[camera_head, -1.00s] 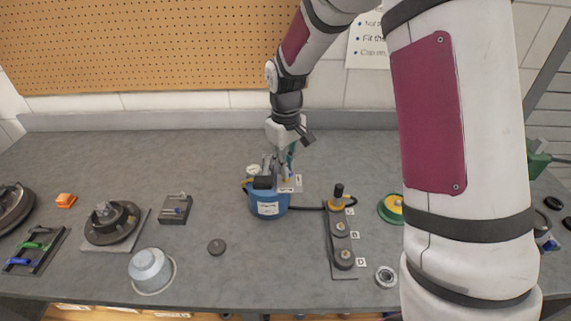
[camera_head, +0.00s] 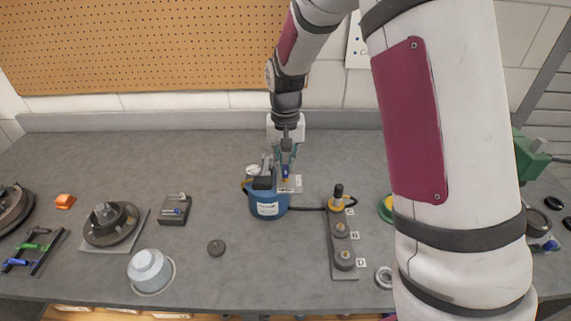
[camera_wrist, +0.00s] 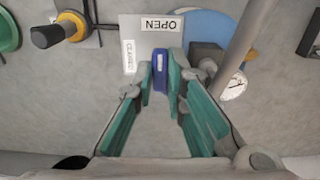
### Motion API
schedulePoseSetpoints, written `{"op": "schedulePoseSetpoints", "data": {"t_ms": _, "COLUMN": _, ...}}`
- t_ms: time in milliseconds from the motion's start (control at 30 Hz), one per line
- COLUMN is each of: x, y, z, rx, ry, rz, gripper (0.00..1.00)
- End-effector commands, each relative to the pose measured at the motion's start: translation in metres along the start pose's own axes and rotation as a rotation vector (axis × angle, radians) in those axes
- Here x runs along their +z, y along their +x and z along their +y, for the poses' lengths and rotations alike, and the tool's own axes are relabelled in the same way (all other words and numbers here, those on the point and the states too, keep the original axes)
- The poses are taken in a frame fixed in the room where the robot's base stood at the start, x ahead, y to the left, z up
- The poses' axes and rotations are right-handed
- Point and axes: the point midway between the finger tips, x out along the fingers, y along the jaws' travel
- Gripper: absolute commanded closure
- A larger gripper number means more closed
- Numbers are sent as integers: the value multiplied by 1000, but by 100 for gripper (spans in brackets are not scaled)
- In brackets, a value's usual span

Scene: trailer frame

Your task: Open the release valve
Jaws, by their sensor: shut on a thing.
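A blue pump unit (camera_head: 268,207) stands mid-bench with a labelled plate (camera_wrist: 140,38) at its right side. The plate reads OPEN along one edge and CLOSED along an adjoining edge. The release valve's blue handle (camera_wrist: 160,66) shows beside the plate and also shows small in the head view (camera_head: 286,171). My gripper (camera_wrist: 161,70) has its teal fingers on both sides of this handle and is shut on it. In the head view my gripper (camera_head: 286,162) points down at the plate. The valve's pivot is hard to make out.
A pressure gauge (camera_wrist: 234,85) and a grey bar (camera_wrist: 240,45) are close beside my fingers. A hose runs from the pump to a fixture (camera_head: 341,240) on the right.

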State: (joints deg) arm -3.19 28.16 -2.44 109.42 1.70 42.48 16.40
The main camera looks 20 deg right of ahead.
Motion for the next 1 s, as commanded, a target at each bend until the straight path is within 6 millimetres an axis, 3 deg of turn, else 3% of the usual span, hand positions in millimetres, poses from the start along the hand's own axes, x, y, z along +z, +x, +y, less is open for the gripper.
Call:
{"op": "schedulePoseSetpoints", "data": {"t_ms": 533, "x": -1, "y": -1, "z": 0, "rx": 0, "ry": 25, "rz": 2, "gripper": 100}}
{"op": "schedulePoseSetpoints", "data": {"t_ms": 567, "x": -1, "y": -1, "z": 0, "rx": 0, "ry": 25, "rz": 2, "gripper": 83}}
{"op": "schedulePoseSetpoints", "data": {"t_ms": 633, "x": -1, "y": -1, "z": 0, "rx": 0, "ry": 25, "rz": 2, "gripper": 68}}
{"op": "schedulePoseSetpoints", "data": {"t_ms": 1000, "x": -1, "y": -4, "z": 0, "rx": -1, "ry": 24, "rz": 2, "gripper": 68}}
